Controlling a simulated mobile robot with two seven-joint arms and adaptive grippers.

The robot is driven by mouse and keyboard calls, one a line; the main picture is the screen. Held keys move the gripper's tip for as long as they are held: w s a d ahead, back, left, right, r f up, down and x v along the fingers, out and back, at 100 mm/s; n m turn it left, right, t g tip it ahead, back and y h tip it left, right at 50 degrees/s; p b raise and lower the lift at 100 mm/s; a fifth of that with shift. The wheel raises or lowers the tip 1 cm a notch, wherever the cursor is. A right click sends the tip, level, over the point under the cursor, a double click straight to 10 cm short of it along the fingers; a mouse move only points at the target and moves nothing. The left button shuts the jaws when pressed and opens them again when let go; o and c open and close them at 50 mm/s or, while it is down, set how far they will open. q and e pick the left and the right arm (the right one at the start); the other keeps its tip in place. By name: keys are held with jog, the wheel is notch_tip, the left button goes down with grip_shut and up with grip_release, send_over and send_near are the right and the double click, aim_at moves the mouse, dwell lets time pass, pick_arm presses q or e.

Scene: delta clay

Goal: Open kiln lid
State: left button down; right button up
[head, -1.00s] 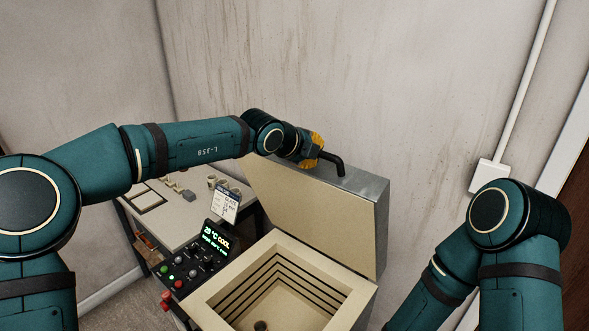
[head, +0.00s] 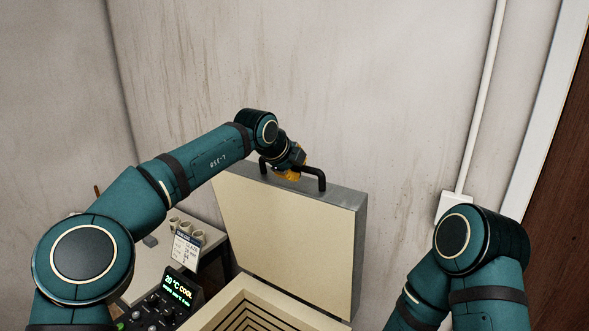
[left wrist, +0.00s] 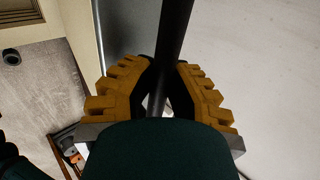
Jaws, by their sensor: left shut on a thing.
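The kiln lid (head: 290,235) stands raised and near upright at the back of the kiln (head: 240,309), with its pale inner face toward me. A black bar handle (head: 318,177) sits on the lid's grey top edge. My left gripper (head: 288,175), with yellow fingers, is at this handle. In the left wrist view the black handle bar (left wrist: 175,35) runs between the toothed yellow fingers (left wrist: 162,95), which are shut on it. The kiln's stepped chamber shows in part at the bottom of the head view. My right gripper is out of view; only its arm shows.
A side table (head: 150,262) holds small cups (head: 186,228). The wall is close behind the lid.

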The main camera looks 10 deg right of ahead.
pick_arm(q)
jog(key=shift+a+r, duration=0.1)
jog(key=shift+r, duration=0.1)
jog(key=c, duration=0.9)
grip_release()
jog(key=shift+s+a, duration=0.1)
jog(key=shift+f, duration=0.1)
jog(key=v, duration=1.2)
